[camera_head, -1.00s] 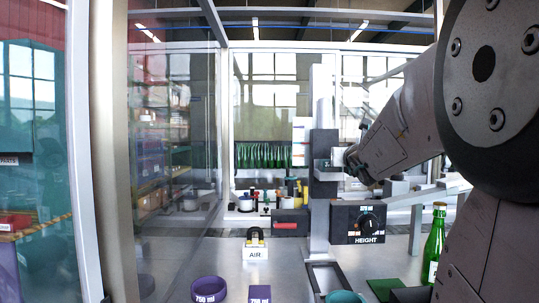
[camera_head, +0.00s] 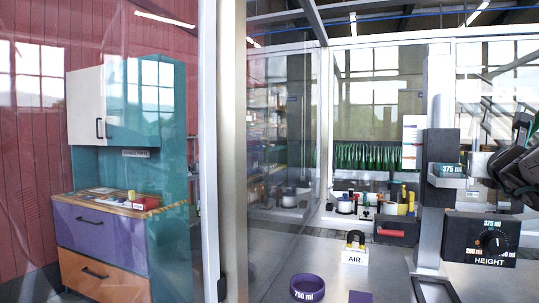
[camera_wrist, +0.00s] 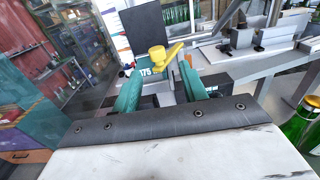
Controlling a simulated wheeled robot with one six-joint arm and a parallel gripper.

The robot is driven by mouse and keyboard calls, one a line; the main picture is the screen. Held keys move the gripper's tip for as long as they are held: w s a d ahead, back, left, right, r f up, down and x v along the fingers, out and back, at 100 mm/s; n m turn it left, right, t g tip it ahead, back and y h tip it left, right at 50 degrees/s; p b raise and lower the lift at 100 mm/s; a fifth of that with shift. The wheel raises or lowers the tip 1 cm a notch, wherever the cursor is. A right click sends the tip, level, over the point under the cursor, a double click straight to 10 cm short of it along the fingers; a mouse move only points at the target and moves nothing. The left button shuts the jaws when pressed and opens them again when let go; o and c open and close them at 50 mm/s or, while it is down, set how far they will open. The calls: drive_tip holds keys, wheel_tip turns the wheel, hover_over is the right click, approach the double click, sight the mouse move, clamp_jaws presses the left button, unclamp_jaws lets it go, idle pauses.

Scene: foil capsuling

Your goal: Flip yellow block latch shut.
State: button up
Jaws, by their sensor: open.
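The yellow latch (camera_wrist: 158,60) shows in the wrist view, with a round knob-like body and a lever pointing to the upper right. It is by a "375" label on the block of the black and grey column. My gripper (camera_wrist: 161,72) is open, its two teal fingers on either side of the latch in the picture. I cannot tell whether they touch it. In the head view, the "375 ml" block (camera_head: 449,171) is on the column, and the dark end of my arm is at the right edge. I cannot make out the latch there.
A black HEIGHT dial box (camera_head: 481,240) is below the block. An AIR block (camera_head: 354,252) and a purple 750 ml ring (camera_head: 308,287) stand on the bench to its left. A green bottle (camera_wrist: 302,128) is at the right in the wrist view.

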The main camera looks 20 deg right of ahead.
drive_tip(key=shift+s, duration=0.1)
drive_tip(key=c, duration=0.4)
drive_tip(key=s+d, duration=0.1)
drive_tip(key=d, duration=0.1)
drive_tip(key=s+d+m+g+h, duration=0.1)
drive_tip(key=s+d, duration=0.1)
drive_tip(key=s+d+f+g+h, duration=0.1)
drive_tip(key=s+d, duration=0.1)
drive_tip(key=shift+d, duration=0.3)
clamp_jaws()
drive_tip(key=s+d+r+n+t+y, duration=0.2)
drive_tip(key=s+d+r+n+t, duration=0.1)
drive_tip(key=s+d, duration=0.35)
drive_tip(key=a+n+t+y, duration=0.2)
drive_tip(key=a+n+y, duration=0.3)
drive_tip(key=a+y, duration=0.5)
drive_tip(key=w+d+f, duration=0.1)
drive_tip(key=w, duration=1.2)
drive_tip(key=shift+w+f+y, duration=0.15)
drive_tip(key=shift+w+y, duration=0.15)
drive_tip(key=shift+w, duration=0.05)
